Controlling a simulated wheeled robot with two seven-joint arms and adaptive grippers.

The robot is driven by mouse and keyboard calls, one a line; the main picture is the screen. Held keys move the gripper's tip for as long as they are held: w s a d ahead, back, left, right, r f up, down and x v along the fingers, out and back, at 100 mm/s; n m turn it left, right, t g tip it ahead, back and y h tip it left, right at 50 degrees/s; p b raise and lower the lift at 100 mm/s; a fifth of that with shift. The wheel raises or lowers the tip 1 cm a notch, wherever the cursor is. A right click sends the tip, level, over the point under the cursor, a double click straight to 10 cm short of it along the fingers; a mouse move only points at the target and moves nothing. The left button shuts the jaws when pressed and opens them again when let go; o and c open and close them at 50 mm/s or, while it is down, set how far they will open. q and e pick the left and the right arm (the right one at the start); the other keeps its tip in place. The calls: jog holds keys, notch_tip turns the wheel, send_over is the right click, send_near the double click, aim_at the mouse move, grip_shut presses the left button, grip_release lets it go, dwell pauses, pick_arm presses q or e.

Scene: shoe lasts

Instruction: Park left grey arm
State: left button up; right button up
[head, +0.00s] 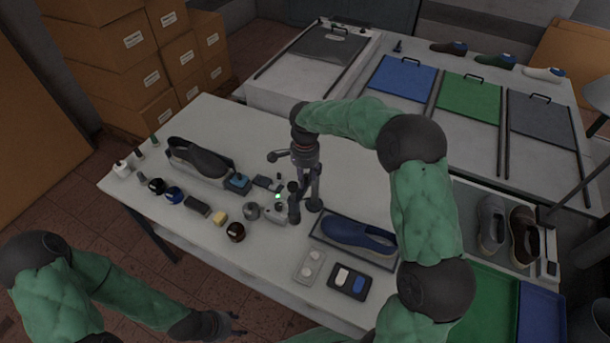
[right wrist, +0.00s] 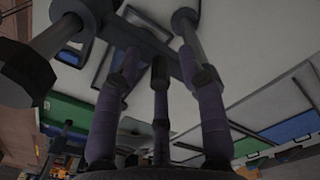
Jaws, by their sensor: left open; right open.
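My left arm, in a green quilted sleeve with dark grey joints, comes in at the lower left of the head view. My left gripper (head: 238,325) is low at the bottom, off the table's front edge, over the floor side. It looks open and empty, though it is small and dark. My right arm reaches over the table from the right. My right gripper (head: 305,212) points down at the middle of the table with its fingers apart, near small grey parts (head: 273,212).
The white table (head: 270,270) holds a dark shoe (head: 199,157), a blue shoe (head: 358,236) in a tray, and several small jars and blocks along the front. Cardboard boxes (head: 135,60) stand at back left. Blue (head: 402,78) and green (head: 468,98) lids lie behind.

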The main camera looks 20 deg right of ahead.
aim_at(305, 175)
jog(key=shift+d, duration=0.1)
notch_tip(305, 175, up, 12)
dwell(0.5)
jog(key=shift+f, duration=0.1)
dwell(0.4)
